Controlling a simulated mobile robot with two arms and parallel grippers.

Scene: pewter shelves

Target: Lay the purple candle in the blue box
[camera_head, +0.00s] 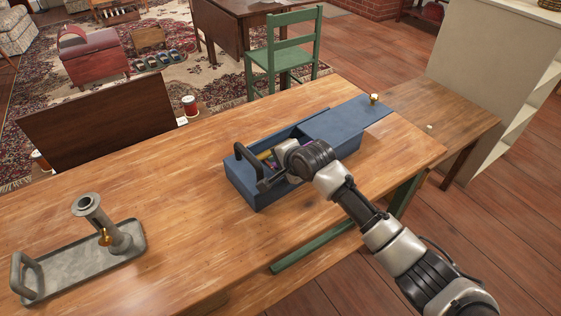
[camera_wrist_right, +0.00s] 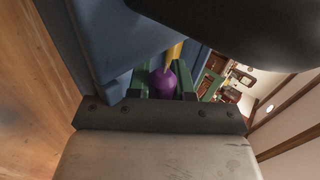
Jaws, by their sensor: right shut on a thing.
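The blue box (camera_head: 250,196) stands on the wooden table with its top partly open and its flat blue lid (camera_head: 352,117) reaching out to the right. My right gripper (camera_head: 270,166) is over the left part of the box's opening. In the right wrist view its two green-padded fingers are closed on the purple candle (camera_wrist_right: 162,83). Only a rounded purple end shows clearly; the rest is hidden. A yellow thing (camera_wrist_right: 175,51) shows just beyond it, and the blue box wall (camera_wrist_right: 102,40) is close beside the fingers. My left gripper is not in view.
A grey metal tray (camera_head: 75,275) with a pewter candlestick (camera_head: 120,236) stands at the table's left. A small brass piece (camera_head: 374,98) sits at the lid's far end. A green chair (camera_head: 285,52) stands behind the table. The tabletop between tray and box is clear.

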